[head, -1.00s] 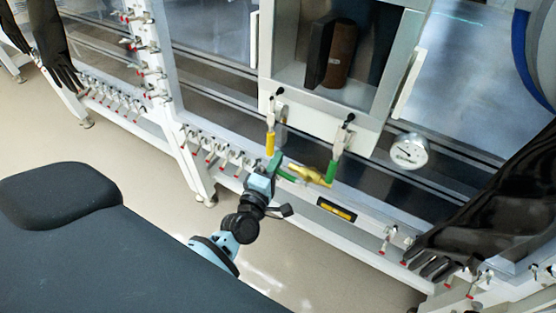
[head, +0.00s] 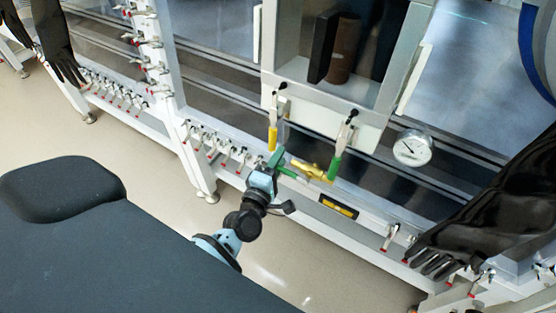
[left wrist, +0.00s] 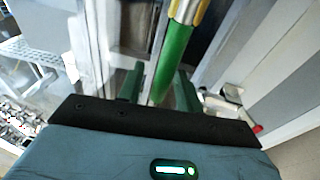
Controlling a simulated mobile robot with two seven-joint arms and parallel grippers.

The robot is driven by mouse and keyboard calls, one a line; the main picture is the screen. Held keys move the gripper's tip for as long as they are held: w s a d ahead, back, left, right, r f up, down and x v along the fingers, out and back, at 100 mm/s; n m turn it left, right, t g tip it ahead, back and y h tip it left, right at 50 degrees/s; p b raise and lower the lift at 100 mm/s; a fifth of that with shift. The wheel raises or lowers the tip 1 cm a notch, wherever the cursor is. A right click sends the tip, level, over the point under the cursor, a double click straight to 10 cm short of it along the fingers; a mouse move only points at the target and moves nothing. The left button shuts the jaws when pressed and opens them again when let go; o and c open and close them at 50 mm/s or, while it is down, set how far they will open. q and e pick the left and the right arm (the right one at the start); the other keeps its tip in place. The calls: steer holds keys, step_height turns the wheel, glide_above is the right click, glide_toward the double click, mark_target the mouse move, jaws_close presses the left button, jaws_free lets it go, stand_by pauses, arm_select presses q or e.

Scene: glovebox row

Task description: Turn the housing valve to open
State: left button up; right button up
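A brass valve (head: 312,170) with a green lever handle sits on the frame below the glovebox housing, left of the round gauge. The green handle (left wrist: 177,55) also shows in the left wrist view, with a yellow-brass collar at its upper end. My left gripper (head: 282,165) is at the handle's free end. In the left wrist view its two dark green fingers (left wrist: 158,86) stand apart, one on each side of the handle. The gripper is open; I cannot tell whether a finger touches the handle. My right gripper is not in view.
Above the valve hang a yellow lever (head: 273,138) and a green lever (head: 334,168) under the box-shaped chamber (head: 325,115). A gauge (head: 412,148) is to the right. A black glove (head: 490,215) hangs at lower right. Open floor (head: 150,160) lies in front of the frame.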

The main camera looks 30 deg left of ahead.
arm_select(q)
steer(key=s, duration=0.7)
steer(key=shift+s+d+f, duration=0.25)
steer(key=shift+s+d, duration=0.1)
steer(key=shift+s, duration=0.05)
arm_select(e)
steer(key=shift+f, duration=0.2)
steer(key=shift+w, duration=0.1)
